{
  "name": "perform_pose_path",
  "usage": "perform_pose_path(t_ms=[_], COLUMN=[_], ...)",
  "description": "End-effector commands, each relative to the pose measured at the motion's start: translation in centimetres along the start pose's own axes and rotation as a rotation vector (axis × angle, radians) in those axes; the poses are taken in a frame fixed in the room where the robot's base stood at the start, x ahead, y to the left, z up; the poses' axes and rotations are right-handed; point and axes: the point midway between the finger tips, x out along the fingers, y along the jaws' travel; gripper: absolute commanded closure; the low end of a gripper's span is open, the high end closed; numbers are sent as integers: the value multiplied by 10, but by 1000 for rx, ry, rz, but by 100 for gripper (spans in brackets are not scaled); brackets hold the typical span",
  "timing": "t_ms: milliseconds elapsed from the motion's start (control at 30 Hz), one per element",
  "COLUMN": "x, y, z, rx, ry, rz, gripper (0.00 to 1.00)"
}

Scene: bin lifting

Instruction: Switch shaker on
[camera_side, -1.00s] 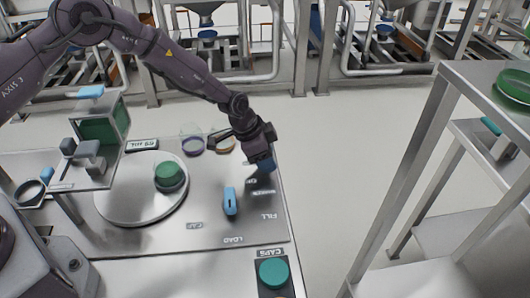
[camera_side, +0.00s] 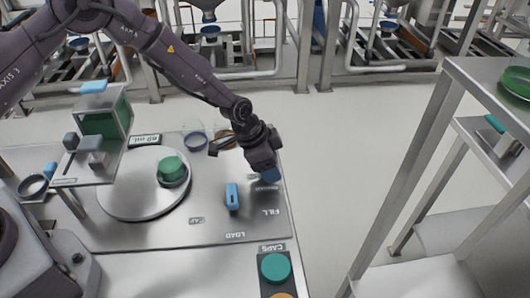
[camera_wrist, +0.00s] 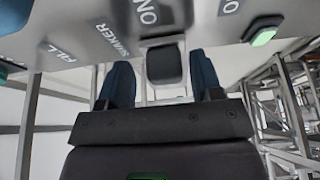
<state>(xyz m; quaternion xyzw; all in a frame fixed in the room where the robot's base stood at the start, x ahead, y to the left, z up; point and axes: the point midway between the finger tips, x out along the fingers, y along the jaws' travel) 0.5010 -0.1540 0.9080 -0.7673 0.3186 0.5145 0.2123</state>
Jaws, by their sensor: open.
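My gripper (camera_side: 270,174) is low over the right edge of the steel work panel (camera_side: 215,222), pointing down. In the wrist view its two blue fingers are open, one on each side of a dark grey switch (camera_wrist: 165,66). The panel by this switch is marked ON and SHAKER. I cannot tell whether the fingers touch the switch. In the side view my gripper hides it. The round steel plate (camera_side: 120,200) to the left carries a green-capped container (camera_side: 171,168).
A blue handle (camera_side: 232,197) stands on the panel just left of my gripper. A green lit button (camera_wrist: 263,35) is at upper right in the wrist view. A caps holder with a green cap (camera_side: 275,267) is at the front. A metal shelf (camera_side: 405,165) stands right, across clear floor.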

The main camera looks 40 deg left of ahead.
Motion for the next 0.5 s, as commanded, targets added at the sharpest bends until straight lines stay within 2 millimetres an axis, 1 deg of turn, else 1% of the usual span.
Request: perform_pose_path(t_ms=[167,300,500], x=[-27,-60,-101], y=[-1,-1,0], z=[-1,-2,-2], rx=[1,1,1], ry=[3,6,4], rz=[-3,-4,-2], gripper=[40,40,40])
